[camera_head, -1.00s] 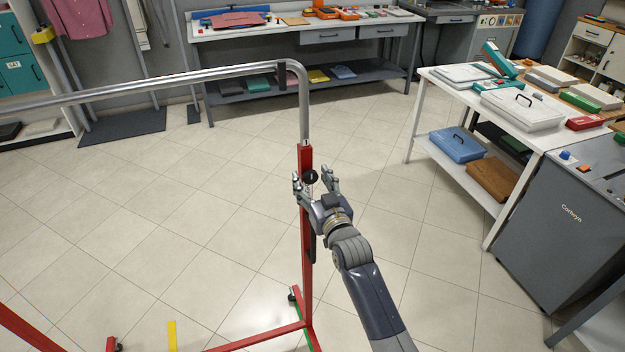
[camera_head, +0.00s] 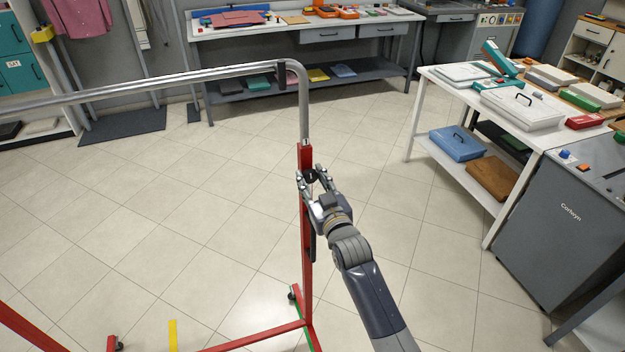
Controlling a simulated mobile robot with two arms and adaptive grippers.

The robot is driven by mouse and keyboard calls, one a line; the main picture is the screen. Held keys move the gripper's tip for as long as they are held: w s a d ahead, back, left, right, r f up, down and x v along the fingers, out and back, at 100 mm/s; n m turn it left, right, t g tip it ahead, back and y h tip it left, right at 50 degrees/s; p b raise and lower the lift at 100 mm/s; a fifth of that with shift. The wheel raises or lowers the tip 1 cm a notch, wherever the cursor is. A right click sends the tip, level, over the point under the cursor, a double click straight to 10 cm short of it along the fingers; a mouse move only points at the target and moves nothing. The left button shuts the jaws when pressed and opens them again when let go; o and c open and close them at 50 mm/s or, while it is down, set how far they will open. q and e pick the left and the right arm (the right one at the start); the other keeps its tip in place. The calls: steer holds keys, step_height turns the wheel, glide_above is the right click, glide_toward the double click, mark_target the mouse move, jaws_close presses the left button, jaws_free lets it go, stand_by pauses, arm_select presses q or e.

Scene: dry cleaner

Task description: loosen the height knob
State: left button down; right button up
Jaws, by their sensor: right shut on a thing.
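The black height knob (camera_head: 311,175) sits on the upper part of the red upright post (camera_head: 306,235) of a garment rack. My right gripper (camera_head: 311,177) has its fingers on either side of the knob and is shut on it. The fingers hide part of the knob. The rack's grey metal rail (camera_head: 180,80) rises out of the post and bends to the left at the top. My left gripper is not in view.
The rack's red base (camera_head: 255,339) with casters is low in front. A white table (camera_head: 432,95) with boxes and a grey cabinet (camera_head: 560,230) stand at the right. A workbench (camera_head: 245,33) is at the back. The tiled floor between is clear.

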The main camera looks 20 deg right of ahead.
steer(key=n, duration=1.2)
steer(key=shift+n, duration=2.1)
steer(key=o, duration=1.1)
steer(key=s, duration=1.2)
steer(key=shift+d, duration=0.2)
